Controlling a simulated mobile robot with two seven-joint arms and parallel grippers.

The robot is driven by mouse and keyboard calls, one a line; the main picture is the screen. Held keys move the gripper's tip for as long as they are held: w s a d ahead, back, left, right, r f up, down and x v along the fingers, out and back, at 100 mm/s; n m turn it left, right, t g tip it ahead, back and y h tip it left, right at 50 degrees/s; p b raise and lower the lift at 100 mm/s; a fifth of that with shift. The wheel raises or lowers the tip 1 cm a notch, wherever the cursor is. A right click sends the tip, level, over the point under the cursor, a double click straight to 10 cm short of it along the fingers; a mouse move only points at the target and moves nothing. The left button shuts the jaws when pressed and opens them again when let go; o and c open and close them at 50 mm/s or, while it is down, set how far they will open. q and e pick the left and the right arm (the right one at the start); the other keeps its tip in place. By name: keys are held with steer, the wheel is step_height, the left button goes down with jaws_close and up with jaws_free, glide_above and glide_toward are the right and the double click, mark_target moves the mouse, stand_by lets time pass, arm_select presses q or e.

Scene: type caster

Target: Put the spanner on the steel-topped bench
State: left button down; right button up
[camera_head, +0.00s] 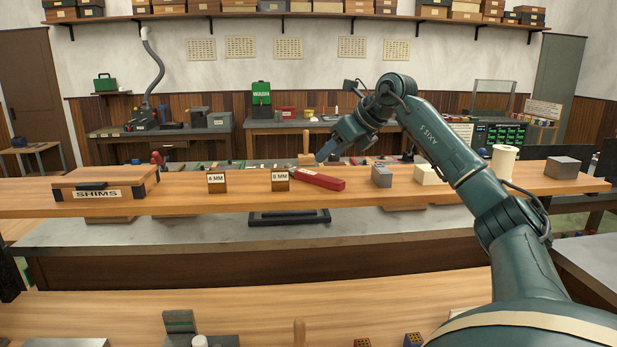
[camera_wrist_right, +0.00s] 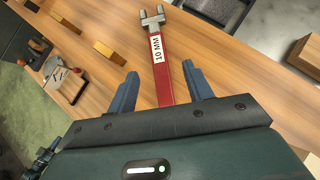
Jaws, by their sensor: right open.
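The spanner (camera_wrist_right: 170,85) has a red handle, a white 10 MM label and a grey forked head at the top of the right wrist view. It lies over a wooden surface. In the head view, a red piece with a pale label (camera_head: 320,180), which looks like the spanner, lies on the long wooden shelf. My right gripper (camera_wrist_right: 157,88) is open, with one blue-grey finger on each side of the red handle, apart from it. In the head view, this gripper (camera_head: 327,151) is just above the red piece. A grey-topped bench (camera_head: 150,235) runs below the shelf. My left gripper is not in view.
The shelf (camera_head: 400,200) also holds a SHIMS box (camera_head: 105,182), a 4 MM block (camera_head: 216,182), an 8 MM block (camera_head: 280,181), grey blocks (camera_head: 563,167) and a white roll (camera_head: 503,160). A dark frame (camera_head: 289,217) stands on the grey top. Its left part looks clear.

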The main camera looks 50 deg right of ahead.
mark_target(309, 172)
steer(key=p+x, duration=0.1)
steer(key=x, duration=0.7)
steer(key=shift+w+a+f, duration=0.1)
steer(key=shift+a+f, duration=0.05)
steer(key=shift+f, duration=0.05)
steer(key=shift+r, duration=0.1)
jaws_close()
